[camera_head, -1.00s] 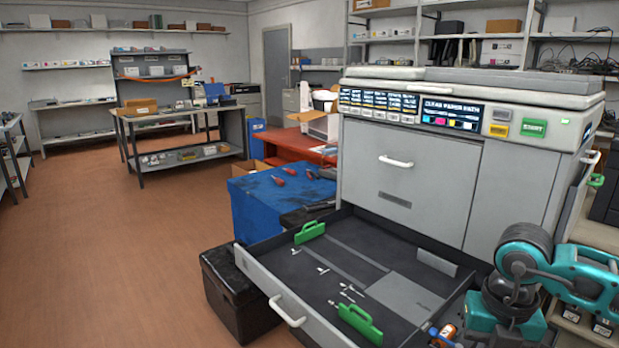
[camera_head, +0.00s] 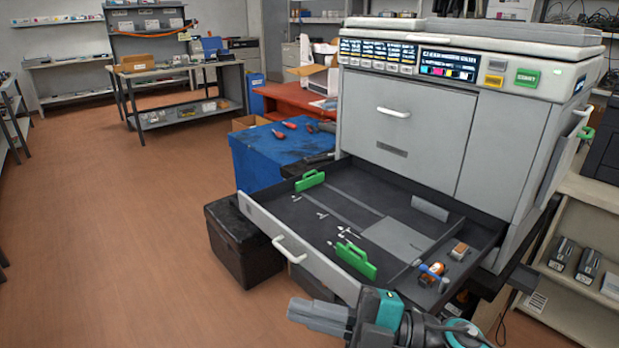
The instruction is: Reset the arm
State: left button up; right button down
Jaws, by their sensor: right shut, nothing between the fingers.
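My right gripper (camera_head: 318,315) shows at the bottom of the view, coming in from the lower right. It is grey with a teal wrist, points left, and its fingers are shut with nothing between them. It is in front of the open paper drawer (camera_head: 262,228) of the large grey printer (camera_head: 405,150), below the drawer's white handle. My left gripper is out of view.
The drawer holds two green guides (camera_head: 356,260), several small white parts and a small orange-and-blue item (camera_head: 432,272). A black box (camera_head: 238,245) stands left of the drawer. A blue-covered table (camera_head: 262,160) holds red-handled tools. The floor at left is clear.

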jog(key=w+d+f+m+t+h, duration=0.4)
jog(key=d+f+m+t+h, duration=0.8)
jog(key=m, duration=0.7)
jog(key=s+d+f+m+g+h, duration=0.2)
jog(key=s+f, duration=0.3)
jog(key=f, duration=0.2)
jog(key=s+d+f+m+g+h, duration=0.3)
jog(key=s+f, duration=0.2)
jog(key=f, duration=0.2)
jog(key=shift+s+d+f+m+h, duration=0.15)
jog(key=shift+s+d+m+h, duration=0.15)
jog(key=shift+s, duration=0.1)
jog(key=shift+d, duration=0.1)
